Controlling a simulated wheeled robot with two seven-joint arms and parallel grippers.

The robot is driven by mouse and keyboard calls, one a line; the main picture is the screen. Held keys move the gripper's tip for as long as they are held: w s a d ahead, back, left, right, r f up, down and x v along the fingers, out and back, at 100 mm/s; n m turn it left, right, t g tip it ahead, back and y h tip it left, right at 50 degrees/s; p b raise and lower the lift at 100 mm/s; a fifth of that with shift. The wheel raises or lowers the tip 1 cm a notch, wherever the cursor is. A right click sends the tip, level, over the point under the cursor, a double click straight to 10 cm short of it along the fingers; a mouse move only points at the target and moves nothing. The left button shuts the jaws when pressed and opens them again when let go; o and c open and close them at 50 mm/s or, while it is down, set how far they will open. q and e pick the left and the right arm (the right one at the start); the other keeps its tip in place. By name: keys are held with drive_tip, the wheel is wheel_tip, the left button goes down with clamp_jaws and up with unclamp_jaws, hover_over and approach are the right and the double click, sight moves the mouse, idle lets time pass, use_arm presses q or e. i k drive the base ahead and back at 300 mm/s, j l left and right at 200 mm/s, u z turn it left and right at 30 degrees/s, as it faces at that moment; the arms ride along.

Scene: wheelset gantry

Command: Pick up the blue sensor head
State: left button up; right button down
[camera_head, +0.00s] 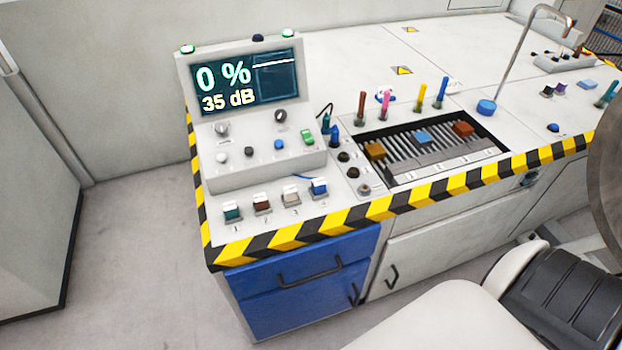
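A small blue and white block (319,187), which looks like the blue sensor head, stands at the right end of a row of similar blocks on the console's front ledge. The number 4 is marked in front of it. The row also has a teal block (232,211), a brown block (262,203) and a beige block (290,195). Another blue block (424,136) lies on the ribbed tray (400,148), between two orange-brown blocks.
A control box with a screen (246,80) reading 0 % and 35 dB stands behind the row. Upright coloured pens (386,104) and a thin bent metal stand (512,60) rise farther back. A striped edge (345,218) borders the bench above a blue drawer (300,280).

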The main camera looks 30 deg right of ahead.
sight(317, 185)
drive_tip(key=z, duration=1.8)
drive_tip(key=j+u, duration=0.1)
drive_tip(key=j, duration=0.2)
